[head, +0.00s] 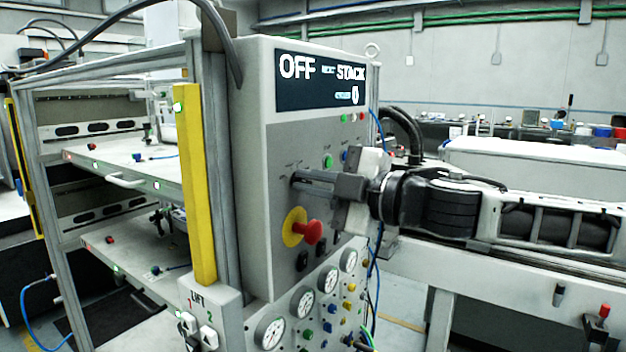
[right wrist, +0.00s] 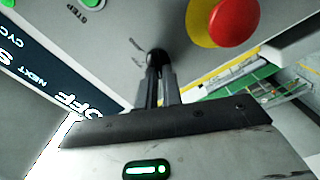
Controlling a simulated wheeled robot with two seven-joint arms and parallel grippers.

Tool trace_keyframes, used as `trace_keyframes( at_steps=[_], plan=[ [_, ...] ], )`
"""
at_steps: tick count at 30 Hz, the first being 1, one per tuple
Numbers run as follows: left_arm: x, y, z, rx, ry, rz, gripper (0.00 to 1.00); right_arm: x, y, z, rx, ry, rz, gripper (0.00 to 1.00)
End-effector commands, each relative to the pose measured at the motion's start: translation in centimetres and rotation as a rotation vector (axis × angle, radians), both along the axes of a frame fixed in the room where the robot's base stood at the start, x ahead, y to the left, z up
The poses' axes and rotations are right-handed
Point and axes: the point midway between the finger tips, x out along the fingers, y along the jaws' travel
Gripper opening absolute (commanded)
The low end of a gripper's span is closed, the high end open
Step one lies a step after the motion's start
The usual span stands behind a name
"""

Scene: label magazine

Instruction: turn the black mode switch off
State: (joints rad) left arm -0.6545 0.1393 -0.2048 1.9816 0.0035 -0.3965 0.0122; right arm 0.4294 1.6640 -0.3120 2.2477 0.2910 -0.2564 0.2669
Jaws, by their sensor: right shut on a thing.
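The black mode switch (right wrist: 156,54) is a small dark knob on the grey control panel (head: 283,135). In the right wrist view its top shows between my fingertips; in the head view my fingers mostly hide it. My right gripper (head: 299,181) reaches in from the right and is shut on the switch. It also shows in the right wrist view (right wrist: 158,75). The dark display (head: 320,82) above the switch reads OFF, with NEXT STACK and a 0. My left gripper is not in view.
A red emergency button (head: 314,232) on a yellow base sits just below my right fingers. Green and blue buttons are close above them. Several gauges (head: 327,279) lie lower down. A shelved rack with a yellow post (head: 196,190) stands at the left.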

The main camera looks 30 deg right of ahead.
Motion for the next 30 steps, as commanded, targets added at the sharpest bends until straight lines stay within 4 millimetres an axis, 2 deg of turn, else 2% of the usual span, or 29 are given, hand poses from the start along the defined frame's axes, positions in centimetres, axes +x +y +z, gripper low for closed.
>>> trace_keyframes(
  at_steps=[19, 20, 21, 22, 30],
  plan=[
    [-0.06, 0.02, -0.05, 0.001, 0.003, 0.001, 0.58, -0.02, 0.04, -0.07, -0.043, -0.017, 0.0, 0.0],
    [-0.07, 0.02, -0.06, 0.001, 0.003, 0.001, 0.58, -0.02, 0.04, -0.08, -0.043, -0.017, 0.0, 0.16],
    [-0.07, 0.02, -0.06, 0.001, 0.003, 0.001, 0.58, -0.02, 0.04, -0.08, -0.043, -0.017, 0.0, 0.27],
    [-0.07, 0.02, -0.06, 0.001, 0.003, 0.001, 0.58, -0.02, 0.04, -0.08, -0.043, -0.017, 0.0, 0.29],
    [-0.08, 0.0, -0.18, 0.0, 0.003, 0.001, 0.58, -0.04, 0.01, -0.1, -0.043, -0.018, 0.0, 0.29]
  ],
)
